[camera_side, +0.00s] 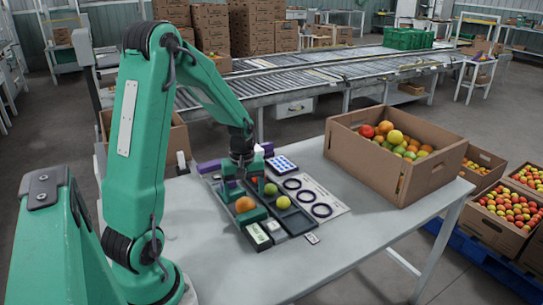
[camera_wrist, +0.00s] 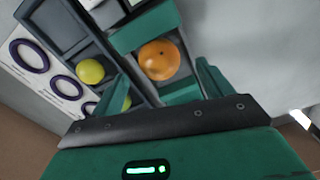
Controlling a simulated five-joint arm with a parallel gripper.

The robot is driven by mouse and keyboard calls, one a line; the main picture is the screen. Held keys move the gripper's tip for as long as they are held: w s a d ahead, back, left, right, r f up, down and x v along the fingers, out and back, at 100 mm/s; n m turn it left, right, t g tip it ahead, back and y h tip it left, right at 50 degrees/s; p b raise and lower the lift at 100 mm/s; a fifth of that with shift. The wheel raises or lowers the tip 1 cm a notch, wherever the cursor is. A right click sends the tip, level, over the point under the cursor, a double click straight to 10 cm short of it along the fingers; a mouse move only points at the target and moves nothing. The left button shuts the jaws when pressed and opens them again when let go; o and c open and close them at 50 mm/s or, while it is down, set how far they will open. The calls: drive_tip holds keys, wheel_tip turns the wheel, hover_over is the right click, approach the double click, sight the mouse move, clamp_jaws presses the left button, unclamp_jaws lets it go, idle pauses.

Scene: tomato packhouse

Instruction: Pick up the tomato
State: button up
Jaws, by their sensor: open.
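An orange tomato (camera_side: 244,204) sits between two teal blocks at the near-left side of a dark sorting tray. It also shows in the wrist view (camera_wrist: 159,60), between the same blocks. A yellow tomato (camera_side: 283,202) lies in a tray compartment to its right. A green tomato (camera_side: 270,189) and a partly hidden red tomato (camera_side: 254,180) are farther back. My gripper (camera_side: 243,172) is over the back part of the tray, behind the orange tomato. Its jaws are apart in the wrist view and hold nothing that I can see.
A mat with dark rings (camera_side: 306,197) lies right of the tray. A cardboard box (camera_side: 413,184) of mixed tomatoes stands on the table's right side. Small labelled pieces (camera_side: 257,234) lie at the tray's front. The table's near part is clear.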

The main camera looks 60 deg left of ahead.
sight(245, 199)
drive_tip(key=shift+f, duration=1.8)
drive_tip(key=shift+c, duration=0.5)
drive_tip(key=c, duration=0.7)
